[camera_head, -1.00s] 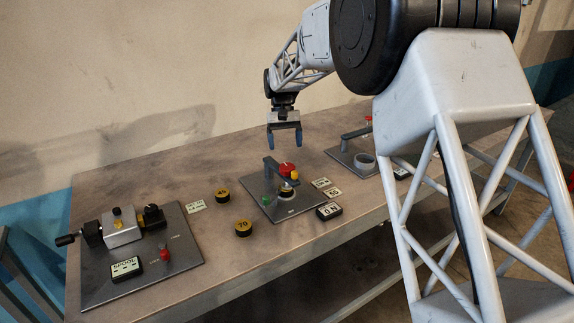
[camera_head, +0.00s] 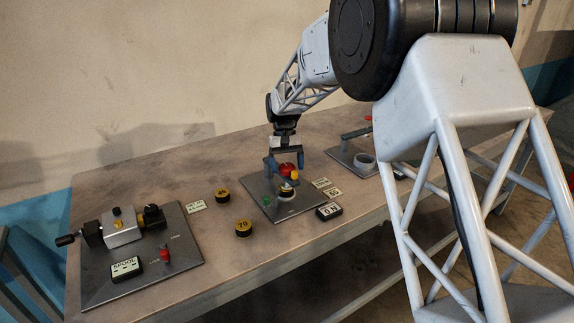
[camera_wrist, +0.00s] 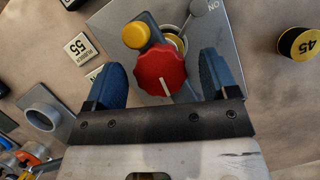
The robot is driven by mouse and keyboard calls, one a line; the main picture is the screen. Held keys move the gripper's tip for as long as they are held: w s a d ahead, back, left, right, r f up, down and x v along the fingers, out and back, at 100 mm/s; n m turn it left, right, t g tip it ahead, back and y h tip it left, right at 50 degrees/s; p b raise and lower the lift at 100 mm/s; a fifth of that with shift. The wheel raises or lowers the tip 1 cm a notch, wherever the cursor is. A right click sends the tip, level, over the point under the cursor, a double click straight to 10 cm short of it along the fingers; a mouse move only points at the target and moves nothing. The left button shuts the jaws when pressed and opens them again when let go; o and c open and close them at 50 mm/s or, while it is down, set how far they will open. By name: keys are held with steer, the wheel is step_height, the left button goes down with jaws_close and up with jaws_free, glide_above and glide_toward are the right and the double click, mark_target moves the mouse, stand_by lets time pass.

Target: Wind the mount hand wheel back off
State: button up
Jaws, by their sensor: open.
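The red hand wheel (camera_wrist: 160,72) has a scalloped rim and a white mark, and sits on the mount on a grey plate (camera_wrist: 226,42). In the head view the red wheel (camera_head: 288,169) is partly hidden by my gripper. My gripper (camera_wrist: 165,82) is open, with one blue finger on each side of the wheel and a gap showing at both sides. In the head view my gripper (camera_head: 285,162) points down over the mount plate (camera_head: 291,207). A yellow knob (camera_wrist: 136,35) is beside the wheel.
Black-and-yellow discs marked 45 (camera_wrist: 299,43) and 70 (camera_head: 243,228) lie on the table. A label tile (camera_wrist: 80,47) and a grey ring fixture (camera_wrist: 42,116) are close by. A vise-like device (camera_head: 122,228) stands at the left.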

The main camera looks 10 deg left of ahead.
steer(key=c, duration=0.9)
steer(key=shift+c, duration=0.2)
steer(key=shift+n, duration=0.3)
steer(key=n, duration=0.2)
steer(key=n+t+h, duration=0.1)
steer(key=n, duration=0.1)
steer(key=shift+h, duration=0.3)
steer(key=shift+n+t+h, duration=0.4)
steer(key=shift+n+t, duration=0.4)
steer(key=shift+n, duration=1.5)
